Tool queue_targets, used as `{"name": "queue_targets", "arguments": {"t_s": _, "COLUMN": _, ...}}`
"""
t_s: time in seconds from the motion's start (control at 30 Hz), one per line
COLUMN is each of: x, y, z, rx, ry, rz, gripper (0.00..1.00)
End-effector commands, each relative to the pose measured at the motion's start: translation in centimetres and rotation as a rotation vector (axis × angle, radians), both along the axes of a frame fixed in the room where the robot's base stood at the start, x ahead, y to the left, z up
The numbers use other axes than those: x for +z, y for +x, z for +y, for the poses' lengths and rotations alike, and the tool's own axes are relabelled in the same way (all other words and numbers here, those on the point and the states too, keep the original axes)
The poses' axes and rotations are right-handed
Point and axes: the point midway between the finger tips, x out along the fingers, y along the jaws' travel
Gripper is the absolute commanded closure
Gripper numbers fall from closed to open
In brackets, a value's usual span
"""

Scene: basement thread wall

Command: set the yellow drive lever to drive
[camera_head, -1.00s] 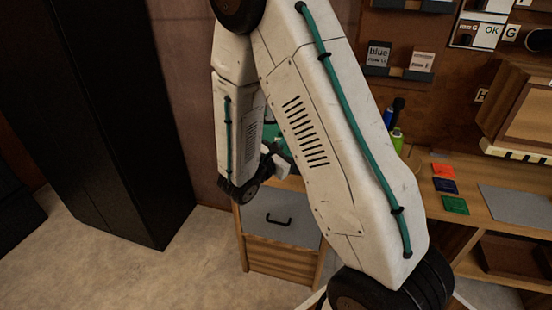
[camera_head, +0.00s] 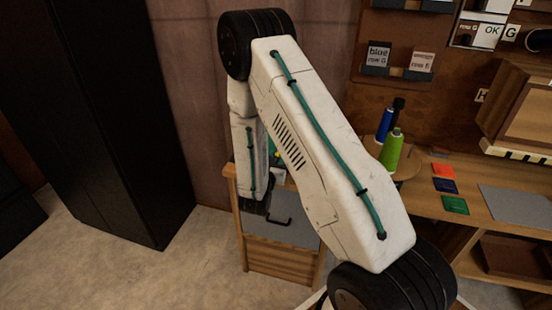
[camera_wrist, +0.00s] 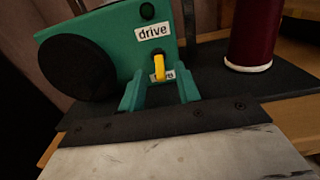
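In the wrist view the yellow drive lever (camera_wrist: 160,67) sticks out of the face of a green machine (camera_wrist: 110,45). A white label reading "drive" (camera_wrist: 153,31) is above the lever. A second label (camera_wrist: 166,75) below is partly hidden by the lever, so its full text cannot be read. My gripper (camera_wrist: 160,88) has its two green fingers apart, one on each side below the lever. I see nothing held between them, and cannot tell whether either finger touches the lever. In the head view my arm hides the gripper and most of the machine.
A dark red thread spool (camera_wrist: 256,35) stands right of the machine on a black plate (camera_wrist: 285,84).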

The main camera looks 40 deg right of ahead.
Motion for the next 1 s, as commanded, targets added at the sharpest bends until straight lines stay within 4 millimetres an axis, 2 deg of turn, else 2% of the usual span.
{"name": "queue_targets", "arguments": {"t_s": 0.3, "x": 0.03, "y": 0.26, "z": -0.40, "rx": -0.001, "ry": -0.001, "rz": -0.001, "gripper": 0.67}}
{"name": "queue_targets", "arguments": {"t_s": 0.33, "x": 0.03, "y": 0.26, "z": -0.39, "rx": -0.001, "ry": -0.001, "rz": -0.001, "gripper": 0.73}}
{"name": "queue_targets", "arguments": {"t_s": 0.43, "x": 0.03, "y": 0.26, "z": -0.38, "rx": -0.001, "ry": -0.001, "rz": -0.001, "gripper": 1.00}}
{"name": "queue_targets", "arguments": {"t_s": 0.77, "x": 0.21, "y": 0.26, "z": -0.33, "rx": -0.001, "ry": 0.014, "rz": 0.008, "gripper": 1.00}}
{"name": "queue_targets", "arguments": {"t_s": 1.0, "x": 0.90, "y": 0.25, "z": -0.27, "rx": 0.000, "ry": 0.094, "rz": 0.068, "gripper": 1.00}}
